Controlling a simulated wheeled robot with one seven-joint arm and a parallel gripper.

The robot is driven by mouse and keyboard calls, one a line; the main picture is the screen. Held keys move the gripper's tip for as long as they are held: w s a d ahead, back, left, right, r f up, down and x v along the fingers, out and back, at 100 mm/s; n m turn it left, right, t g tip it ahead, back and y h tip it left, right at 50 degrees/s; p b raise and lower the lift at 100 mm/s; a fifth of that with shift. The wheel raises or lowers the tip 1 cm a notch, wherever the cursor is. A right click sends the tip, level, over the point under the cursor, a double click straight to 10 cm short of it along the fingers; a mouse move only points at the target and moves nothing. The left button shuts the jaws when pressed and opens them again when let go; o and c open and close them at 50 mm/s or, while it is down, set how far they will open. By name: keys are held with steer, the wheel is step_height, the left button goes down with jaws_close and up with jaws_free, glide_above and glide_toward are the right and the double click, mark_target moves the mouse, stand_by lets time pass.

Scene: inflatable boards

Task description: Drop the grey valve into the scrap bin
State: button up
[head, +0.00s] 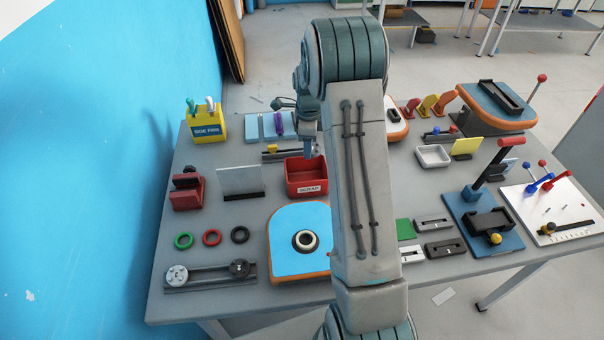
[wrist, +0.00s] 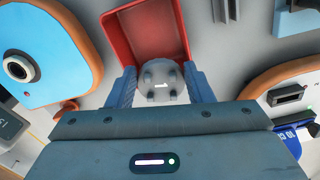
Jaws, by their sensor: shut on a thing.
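My gripper (wrist: 161,80) is shut on the grey valve (wrist: 160,92), a round disc with several stubby knobs, held between the two fingers in the wrist view. The red scrap bin (wrist: 116,36) lies behind and below the valve there, its open inside partly covered by the valve and fingers. In the head view, the bin (head: 306,191), labelled SCRAP, stands mid-table. My gripper (head: 308,148) shows just above its back part, partly hidden by my arm. I cannot make out the held valve in the head view.
A blue board with an orange rim and round port (head: 306,240) lies in front of the bin. A rail with two round parts (head: 210,278) is at front left. A grey upright plate (head: 240,182) stands left of the bin.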

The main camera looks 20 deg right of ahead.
step_height(320, 180, down, 6)
steer(key=b, duration=0.3)
steer(key=shift+r, duration=0.2)
steer(key=o, duration=1)
step_height(320, 180, up, 14)
steer(key=shift+f+b, duration=0.1)
steer(key=shift+b, duration=1)
steer(key=shift+s, duration=0.1)
